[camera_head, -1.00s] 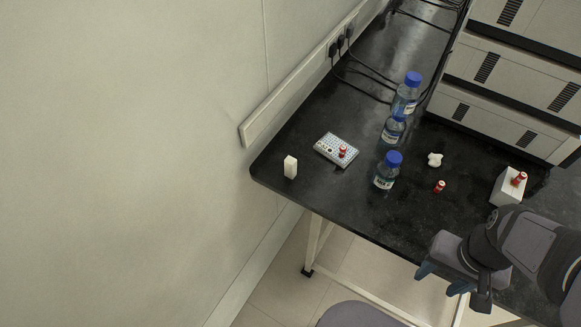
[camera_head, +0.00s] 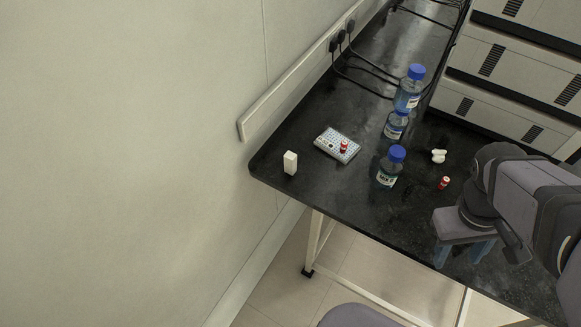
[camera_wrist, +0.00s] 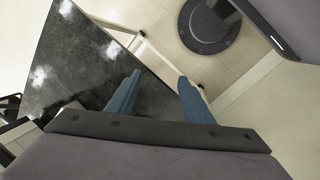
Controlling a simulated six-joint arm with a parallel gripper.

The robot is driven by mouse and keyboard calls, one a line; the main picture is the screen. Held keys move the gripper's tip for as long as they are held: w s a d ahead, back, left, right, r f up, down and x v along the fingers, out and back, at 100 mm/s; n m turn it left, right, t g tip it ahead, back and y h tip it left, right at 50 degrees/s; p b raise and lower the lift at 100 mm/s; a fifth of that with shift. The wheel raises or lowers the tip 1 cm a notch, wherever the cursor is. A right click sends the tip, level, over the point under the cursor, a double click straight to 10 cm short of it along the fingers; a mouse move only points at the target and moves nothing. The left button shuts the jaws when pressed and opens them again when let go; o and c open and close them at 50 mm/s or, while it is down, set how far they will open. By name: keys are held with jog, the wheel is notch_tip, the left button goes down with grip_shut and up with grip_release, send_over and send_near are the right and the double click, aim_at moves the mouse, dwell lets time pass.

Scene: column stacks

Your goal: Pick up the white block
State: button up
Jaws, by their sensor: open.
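The white block (camera_head: 290,162) stands upright near the left corner of the black table (camera_head: 330,185), in the head view. My gripper (camera_head: 460,253) is open and empty over the table's front right part, far to the right of the block. In the wrist view, the two blue fingers (camera_wrist: 153,95) are spread apart with nothing between them. The white block cannot be made out in the wrist view.
Blue-capped bottles (camera_head: 388,167) stand mid-table between my gripper and the block. Another red vial (camera_head: 444,183) and a small white object (camera_head: 438,156) are nearer my arm. Drawer units stand behind.

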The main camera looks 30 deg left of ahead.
jog(key=w+a+f+n+t+h+b, duration=0.2)
jog(key=w+a+n+t+h+b, duration=0.2)
jog(key=w+a+n+t+b, duration=1)
jog(key=r+n+t+y+b, duration=0.2)
jog(key=n+t+y, duration=0.3)
jog(key=n, duration=1.1)
send_over(287, 164)
jog(key=s, duration=0.2)
jog(key=g+y, duration=0.1)
jog(key=shift+m, duration=0.3)
notch_tip(287, 164, down, 16)
jog(key=shift+s+r, duration=0.1)
jog(key=shift+r, duration=0.05)
jog(key=shift+w+d+p, duration=0.15)
jog(key=shift+w+p, duration=0.05)
jog(key=shift+w, duration=1.65)
jog(key=shift+w+d+p, duration=0.1)
jog(key=shift+w+p, duration=0.1)
jog(key=shift+w, duration=1.65)
jog(key=c, duration=1.1)
